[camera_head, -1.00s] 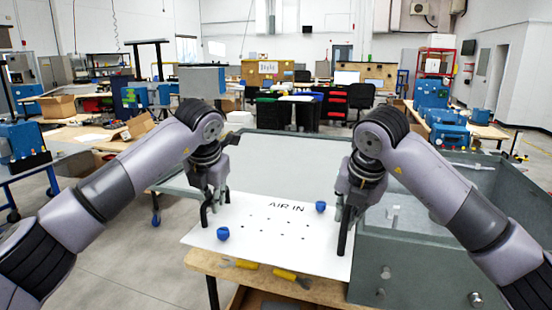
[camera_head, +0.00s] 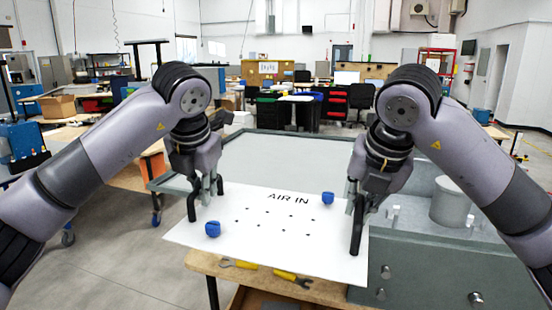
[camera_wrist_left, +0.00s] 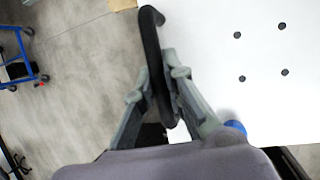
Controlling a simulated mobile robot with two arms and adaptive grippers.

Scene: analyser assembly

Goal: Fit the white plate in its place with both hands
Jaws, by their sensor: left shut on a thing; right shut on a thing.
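The white plate (camera_head: 275,243) lies roughly flat in front of me, lettered "AIR IN", with several small dark holes and two blue knobs (camera_head: 213,229). It has a black handle (camera_head: 191,208) on its left side and another black handle (camera_head: 357,236) on its right side. My left gripper (camera_head: 207,193) is shut on the left handle, which also shows between its fingers in the left wrist view (camera_wrist_left: 152,45). My right gripper (camera_head: 361,205) is shut on the right handle. The plate hides what is directly beneath it, so I cannot tell whether it touches anything.
A wooden bench edge (camera_head: 235,284) shows below the plate, with yellow-handled tools (camera_head: 285,274) on it. A grey-green housing (camera_head: 430,262) stands at the right, with a grey cylinder (camera_head: 450,203) on it. A large grey panel (camera_head: 290,160) is behind the plate. Open floor (camera_head: 120,265) is at the left.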

